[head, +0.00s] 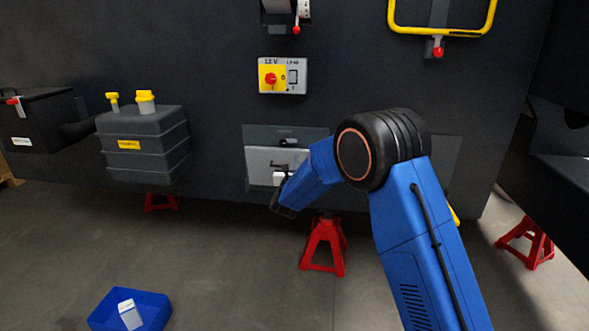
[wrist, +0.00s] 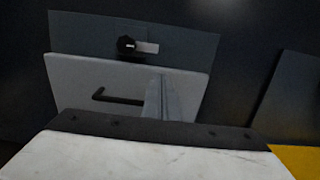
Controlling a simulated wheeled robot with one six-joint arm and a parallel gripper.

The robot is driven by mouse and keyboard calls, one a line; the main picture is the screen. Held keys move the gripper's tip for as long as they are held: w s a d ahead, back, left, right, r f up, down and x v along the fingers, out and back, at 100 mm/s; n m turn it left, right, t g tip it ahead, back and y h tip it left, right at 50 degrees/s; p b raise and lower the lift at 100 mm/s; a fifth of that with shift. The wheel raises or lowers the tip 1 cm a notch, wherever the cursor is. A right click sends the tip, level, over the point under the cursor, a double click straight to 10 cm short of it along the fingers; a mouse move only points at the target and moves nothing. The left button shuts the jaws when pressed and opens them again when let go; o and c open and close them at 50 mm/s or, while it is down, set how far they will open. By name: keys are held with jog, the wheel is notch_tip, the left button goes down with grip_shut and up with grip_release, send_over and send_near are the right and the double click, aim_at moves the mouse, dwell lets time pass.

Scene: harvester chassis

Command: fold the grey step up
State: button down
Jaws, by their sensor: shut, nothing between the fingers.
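The grey step looks to be the light grey panel (head: 262,160) low on the dark chassis wall, with a black bar handle on its face. It also shows in the wrist view (wrist: 80,80). It stands steeply, close to its darker backing plate (wrist: 190,45); its exact tilt I cannot tell. A black knob latch (wrist: 126,44) sits on the plate above the panel's top edge. My gripper (head: 283,178) is in front of the panel, shut and empty. In the wrist view its fingers (wrist: 163,90) are together, right of the handle. Whether they touch the panel I cannot tell.
A red jack stand (head: 323,246) is on the floor below my gripper. A grey tank (head: 145,150) with yellow caps juts out at left. A switch box (head: 282,76) is above. A blue bin (head: 150,302) holds a white carton. Something yellow (head: 454,215) is partly hidden behind my arm.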

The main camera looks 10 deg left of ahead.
aim_at(298, 150)
jog(key=shift+w+d+r, duration=0.1)
jog(key=shift+w+r, duration=0.1)
jog(key=shift+w, duration=1.8)
jog(key=shift+w+d+r+g, duration=0.1)
jog(key=shift+w+r+g, duration=0.25)
jog(key=shift+w, duration=0.3)
jog(key=shift+w+r+g, duration=0.15)
jog(key=shift+w+g, duration=0.3)
jog(key=shift+w, duration=0.15)
jog(key=shift+w+r, duration=0.1)
jog(key=shift+r, duration=0.05)
